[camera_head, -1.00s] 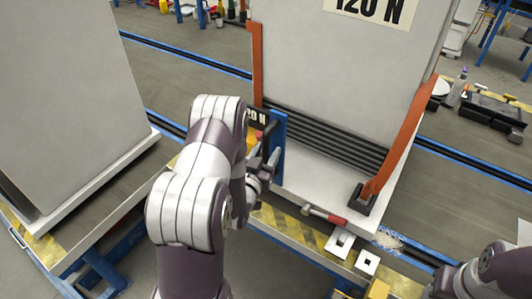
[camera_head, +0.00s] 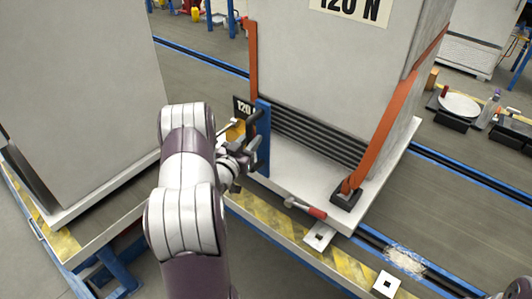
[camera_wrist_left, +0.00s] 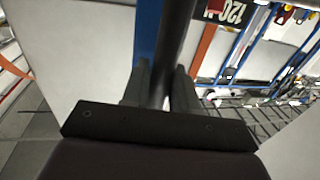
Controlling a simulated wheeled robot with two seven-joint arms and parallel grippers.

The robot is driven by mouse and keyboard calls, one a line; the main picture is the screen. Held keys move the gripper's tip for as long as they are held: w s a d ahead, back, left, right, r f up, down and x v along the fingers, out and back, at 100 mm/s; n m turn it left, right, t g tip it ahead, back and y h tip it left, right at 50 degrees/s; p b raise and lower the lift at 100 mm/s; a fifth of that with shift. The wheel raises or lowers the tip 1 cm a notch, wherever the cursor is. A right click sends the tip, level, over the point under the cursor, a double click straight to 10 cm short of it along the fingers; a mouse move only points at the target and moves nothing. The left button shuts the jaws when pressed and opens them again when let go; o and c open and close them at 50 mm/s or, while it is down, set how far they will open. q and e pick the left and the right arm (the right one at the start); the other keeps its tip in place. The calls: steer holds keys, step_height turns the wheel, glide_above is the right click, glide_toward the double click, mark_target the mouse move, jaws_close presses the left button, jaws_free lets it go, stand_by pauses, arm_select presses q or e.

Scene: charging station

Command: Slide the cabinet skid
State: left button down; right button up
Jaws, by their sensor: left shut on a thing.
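The cabinet skid (camera_head: 287,181) is a pale base under a tall grey cabinet (camera_head: 315,65) with orange straps and a "120 N" label. A blue post (camera_head: 263,140) with a dark handle (camera_head: 254,120) stands at its left front corner. My left gripper (camera_head: 247,155) is at this post. In the left wrist view the fingers (camera_wrist_left: 160,92) are shut around the dark handle bar (camera_wrist_left: 178,35), beside the blue post (camera_wrist_left: 147,35). The head view partly hides the grip behind my wrist. My right gripper is out of view.
Another large grey cabinet (camera_head: 75,95) stands on a pale base to the left, with a gap between the two. A red-handled hammer (camera_head: 308,208) lies at the skid's front edge. Yellow-black striping (camera_head: 270,222) runs along the front. A blue rail (camera_head: 470,185) lies at right.

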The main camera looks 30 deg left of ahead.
arm_select(q)
steer(key=shift+a+r, duration=0.1)
steer(key=shift+a, duration=0.05)
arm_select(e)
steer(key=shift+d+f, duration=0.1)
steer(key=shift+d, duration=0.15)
arm_select(q)
steer(key=c, duration=1.1)
jaws_free()
steer(key=shift+o, duration=0.4)
steer(key=shift+a, duration=0.15)
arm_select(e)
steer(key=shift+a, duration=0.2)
arm_select(q)
steer(key=shift+s, duration=0.1)
